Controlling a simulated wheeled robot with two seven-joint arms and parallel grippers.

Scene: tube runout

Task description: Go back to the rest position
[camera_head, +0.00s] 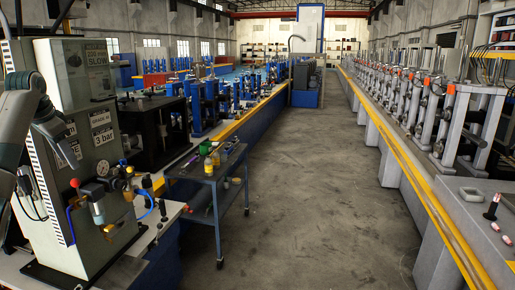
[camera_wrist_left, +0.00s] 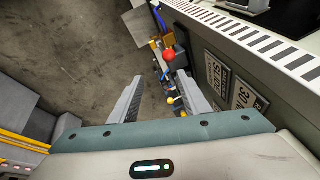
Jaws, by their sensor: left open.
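My left arm comes in at the left edge of the head view, in front of the grey cabinet (camera_head: 85,75) with its printed signs and pressure gauge. My left gripper (camera_wrist_left: 160,84) shows in the wrist view with its two grey fingers apart and nothing between them. The cabinet's side, with a striped scale and signs, lies to the right of the fingers there. A red knob (camera_wrist_left: 169,54) and yellow fittings show beyond the fingers. I cannot tell the exact gap to the cabinet. My right gripper is in neither view.
A dark cart (camera_head: 207,172) with bottles stands right of the cabinet. A blue machine line (camera_head: 262,122) runs behind it. A grey line with yellow rails (camera_head: 405,165) runs along the right. The concrete floor (camera_head: 310,190) between them is clear.

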